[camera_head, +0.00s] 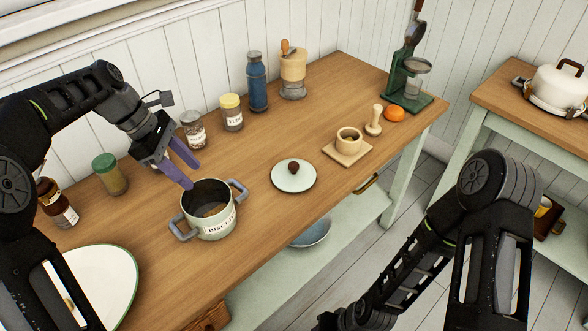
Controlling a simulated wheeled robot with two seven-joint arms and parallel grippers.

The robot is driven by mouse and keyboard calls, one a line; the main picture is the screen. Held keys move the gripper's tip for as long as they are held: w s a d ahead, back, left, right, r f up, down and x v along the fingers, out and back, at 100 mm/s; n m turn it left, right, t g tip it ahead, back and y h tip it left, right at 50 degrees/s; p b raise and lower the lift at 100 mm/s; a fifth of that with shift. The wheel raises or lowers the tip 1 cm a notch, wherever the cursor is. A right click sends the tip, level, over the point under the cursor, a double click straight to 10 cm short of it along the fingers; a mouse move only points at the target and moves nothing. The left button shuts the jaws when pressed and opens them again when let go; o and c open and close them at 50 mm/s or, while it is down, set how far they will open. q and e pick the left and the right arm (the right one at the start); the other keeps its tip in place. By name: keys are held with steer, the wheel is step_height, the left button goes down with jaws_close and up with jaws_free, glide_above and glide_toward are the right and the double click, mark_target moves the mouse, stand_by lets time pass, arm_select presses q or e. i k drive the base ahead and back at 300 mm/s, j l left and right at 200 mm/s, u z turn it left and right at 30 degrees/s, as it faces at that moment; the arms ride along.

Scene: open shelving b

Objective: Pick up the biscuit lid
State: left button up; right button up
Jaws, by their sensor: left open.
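The biscuit lid (294,176) is a round pale green lid with a dark rim and a dark brown knob. It lies flat on the wooden table, knob up, to the right of the biscuit pot. The biscuit pot (211,216) is pale green with two grey handles and stands uncovered, its label facing front. My left gripper (191,175) is open and empty, with purple fingers pointing down near the pot's back rim, left of the lid and apart from it. My right arm is at the lower right, and its gripper fingers do not show.
Jars (232,113) and a blue bottle (257,83) stand along the back. A wooden cup on a board (347,150), a pestle (374,121), an orange (394,113) and a green press (406,90) are at right. A white plate (105,281) is front left. Bare wood surrounds the lid.

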mark_target(292, 175)
steer(key=i+l+z, duration=0.2)
steer(key=l, duration=0.35)
steer(key=i+l+z, duration=0.2)
steer(key=i+l, duration=0.25)
